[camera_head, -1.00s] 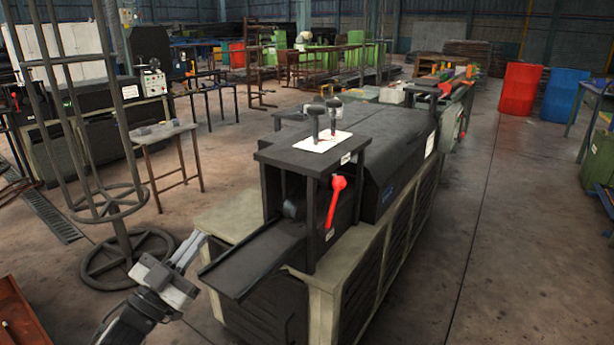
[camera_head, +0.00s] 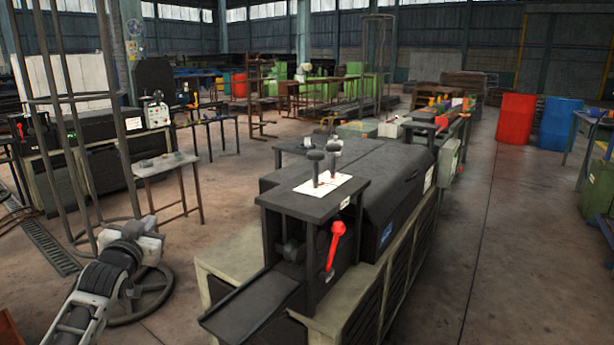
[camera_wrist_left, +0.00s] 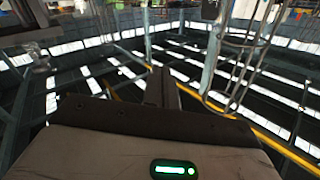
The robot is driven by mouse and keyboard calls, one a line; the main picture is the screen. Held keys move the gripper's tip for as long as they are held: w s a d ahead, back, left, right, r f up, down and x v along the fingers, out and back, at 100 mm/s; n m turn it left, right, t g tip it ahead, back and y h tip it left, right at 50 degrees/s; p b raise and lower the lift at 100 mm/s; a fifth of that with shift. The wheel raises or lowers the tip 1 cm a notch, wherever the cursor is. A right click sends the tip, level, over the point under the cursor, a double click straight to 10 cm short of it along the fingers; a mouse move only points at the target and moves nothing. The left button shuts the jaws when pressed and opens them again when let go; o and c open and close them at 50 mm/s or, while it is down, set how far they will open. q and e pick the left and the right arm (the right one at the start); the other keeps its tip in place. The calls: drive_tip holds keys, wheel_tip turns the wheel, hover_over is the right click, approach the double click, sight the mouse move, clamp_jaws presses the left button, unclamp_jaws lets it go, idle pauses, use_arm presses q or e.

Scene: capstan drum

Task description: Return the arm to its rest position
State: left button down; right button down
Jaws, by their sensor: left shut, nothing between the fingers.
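My left arm (camera_head: 92,295) comes in from the bottom left of the head view and reaches up and forward. My left gripper (camera_head: 150,221) is at its end, in front of the upright reel stand and left of the machine's chute, apart from the machine in the picture. Its fingers are small and partly hidden by its white body. In the left wrist view the dark fingers (camera_wrist_left: 161,86) are together with nothing between them. My right gripper is not in view.
The dark machine (camera_head: 340,185) with a red lever (camera_head: 336,243) and sloping chute (camera_head: 250,305) stands at centre. A tall reel stand (camera_head: 66,130) rises behind my left gripper. A small table (camera_head: 165,166) stands beyond it. Open floor (camera_head: 500,260) lies to the right.

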use_arm(q)
drive_tip(key=s+d+f+m+g+h, duration=0.1)
drive_tip(key=s+d+f+g+h, duration=0.1)
drive_tip(key=s+d+f, duration=0.55)
drive_tip(key=s+d+f+g+h, duration=0.15)
drive_tip(key=s+d+f, duration=0.25)
drive_tip(key=s+f, duration=0.7)
drive_tip(key=s+d+f+g+h, duration=0.1)
drive_tip(key=s+d, duration=0.3)
drive_tip(key=s, duration=0.5)
drive_tip(key=s+d+f+g, duration=0.2)
drive_tip(key=s+d+f, duration=0.2)
drive_tip(key=s, duration=0.6)
drive_tip(key=shift+s+d+f+n+g+h, duration=0.25)
drive_tip(key=shift+d+f+n+g+h, duration=0.1)
drive_tip(key=shift+d+n, duration=0.1)
